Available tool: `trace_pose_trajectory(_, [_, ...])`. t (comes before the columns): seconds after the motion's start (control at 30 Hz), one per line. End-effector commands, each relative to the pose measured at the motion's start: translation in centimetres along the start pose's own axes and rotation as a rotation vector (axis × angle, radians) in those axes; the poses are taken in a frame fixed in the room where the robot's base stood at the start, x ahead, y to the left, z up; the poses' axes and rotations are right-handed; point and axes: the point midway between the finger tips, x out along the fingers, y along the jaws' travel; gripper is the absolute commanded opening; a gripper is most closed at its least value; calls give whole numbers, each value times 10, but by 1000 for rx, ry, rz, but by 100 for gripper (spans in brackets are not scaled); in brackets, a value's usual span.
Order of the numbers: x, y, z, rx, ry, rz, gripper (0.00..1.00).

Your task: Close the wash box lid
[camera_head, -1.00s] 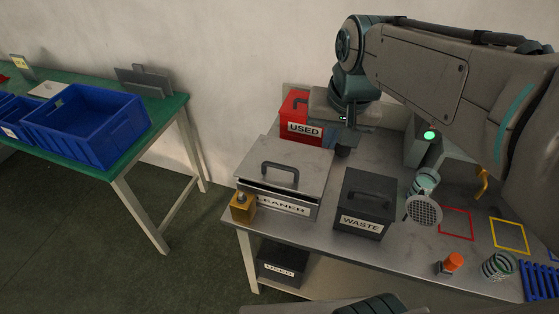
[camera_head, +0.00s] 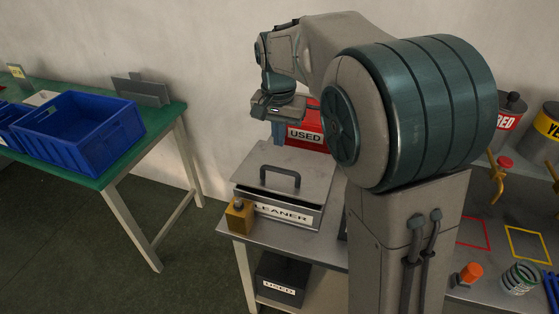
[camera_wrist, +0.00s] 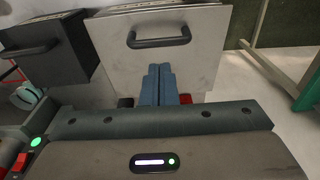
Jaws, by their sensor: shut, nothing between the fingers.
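The wash box (camera_head: 272,211), labelled CLEANER, stands at the left end of the metal bench. Its flat grey lid (camera_head: 312,172) with a dark bar handle (camera_head: 280,177) lies over the top. A thin dark gap shows along the front edge; I cannot tell whether the lid is fully seated. My gripper (camera_head: 279,140) is over the lid's back edge, with its blue fingers pointing down. In the wrist view the fingers (camera_wrist: 157,84) are shut and empty, in front of the lid (camera_wrist: 205,60) on the far side from its handle (camera_wrist: 158,41). I cannot tell whether they touch it.
A brass-coloured block (camera_head: 239,216) is at the wash box's front left corner. The dark WASTE box (camera_wrist: 55,55) is beside it, mostly hidden by my arm in the head view. A blue crate (camera_head: 80,135) sits on the green table.

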Motion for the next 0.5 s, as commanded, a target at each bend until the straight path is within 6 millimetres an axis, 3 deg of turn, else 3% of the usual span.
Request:
trace_pose_trajectory(0.2, [48, 1, 0, 1, -3, 4, 0])
trace_pose_trajectory(0.5, [83, 0, 0, 0, 0, 0, 0])
